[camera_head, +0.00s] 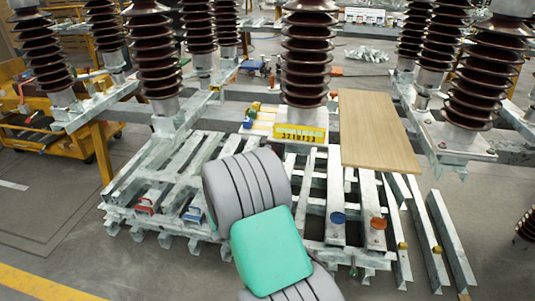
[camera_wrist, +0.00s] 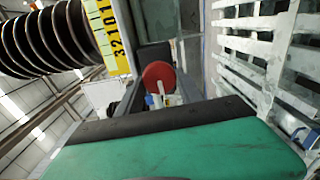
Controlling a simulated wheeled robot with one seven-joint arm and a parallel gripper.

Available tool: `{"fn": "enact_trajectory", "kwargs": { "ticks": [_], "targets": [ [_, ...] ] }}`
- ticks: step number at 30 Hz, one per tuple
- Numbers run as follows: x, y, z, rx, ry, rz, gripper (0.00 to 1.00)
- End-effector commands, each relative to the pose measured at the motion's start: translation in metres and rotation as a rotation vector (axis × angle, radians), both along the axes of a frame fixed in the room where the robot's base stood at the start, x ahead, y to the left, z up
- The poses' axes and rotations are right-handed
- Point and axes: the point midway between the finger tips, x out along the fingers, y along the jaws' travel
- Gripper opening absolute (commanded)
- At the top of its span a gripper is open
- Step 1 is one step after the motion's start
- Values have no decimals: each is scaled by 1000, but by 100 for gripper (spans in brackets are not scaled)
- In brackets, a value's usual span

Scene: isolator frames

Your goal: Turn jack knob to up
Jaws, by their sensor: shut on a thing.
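A round red knob (camera_wrist: 158,77) shows in the middle of the wrist view, on a small pale fitting with a bit of blue. I cannot tell for sure that it is the jack knob, nor which way it is turned. My own green part with a dark front edge fills the bottom of the wrist view, below the knob. My fingertips show in neither view. In the head view my grey and green arm reaches over the steel frames and hides what lies behind it.
Stacked galvanized frames (camera_head: 150,180) stand below my arm. Brown ribbed insulators (camera_head: 305,60) rise behind, above a yellow number plate (camera_head: 300,133). A wooden board (camera_head: 378,130) lies at right. A yellow cart (camera_head: 50,140) stands at left. Bare floor lies at front left.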

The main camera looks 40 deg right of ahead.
Motion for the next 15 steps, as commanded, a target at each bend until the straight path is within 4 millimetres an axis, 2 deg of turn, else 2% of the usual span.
{"fn": "enact_trajectory", "kwargs": {
  "ticks": [15],
  "targets": [
    [1, 1, 1, -297, 389, 4, 3]
  ]
}}
